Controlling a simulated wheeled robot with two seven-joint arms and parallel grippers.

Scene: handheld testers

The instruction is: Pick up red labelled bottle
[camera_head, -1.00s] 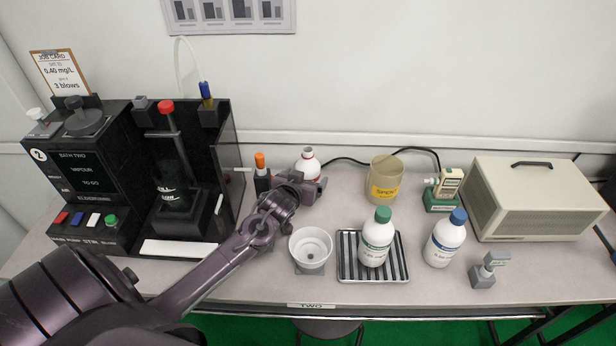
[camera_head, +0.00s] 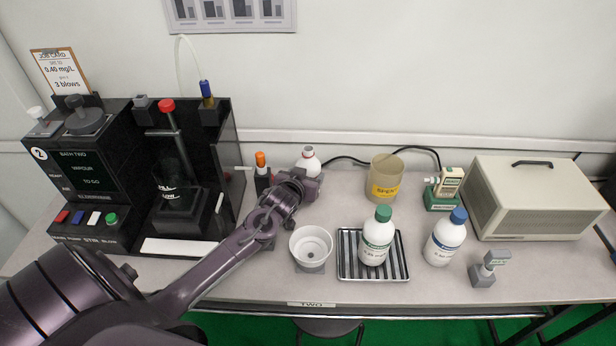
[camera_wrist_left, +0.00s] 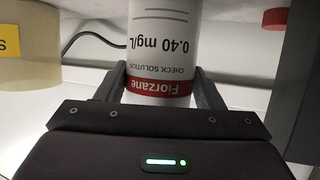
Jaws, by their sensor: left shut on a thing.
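The red labelled bottle (camera_head: 308,161) is white with a red band and stands at the back of the bench, partly hidden behind my left gripper (camera_head: 308,184). In the left wrist view the bottle (camera_wrist_left: 160,45) appears upside down, with "Fiorzane", "CHECK SOLUTION" and "0.40 mg/L" on its label. The two dark fingers of my left gripper (camera_wrist_left: 160,88) lie on either side of it, shut on it. The bottle's base is hidden in the head view, so I cannot tell if it touches the bench. My right gripper is not in view.
An orange-capped dark bottle (camera_head: 262,172) stands just left of the gripper. A yellow-labelled beaker (camera_head: 385,178) is to the right. A white cup (camera_head: 311,246), a green-capped bottle (camera_head: 377,238) on a ribbed tray (camera_head: 345,270) and a blue-capped bottle (camera_head: 445,240) stand in front. The black tester (camera_head: 80,170) fills the left.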

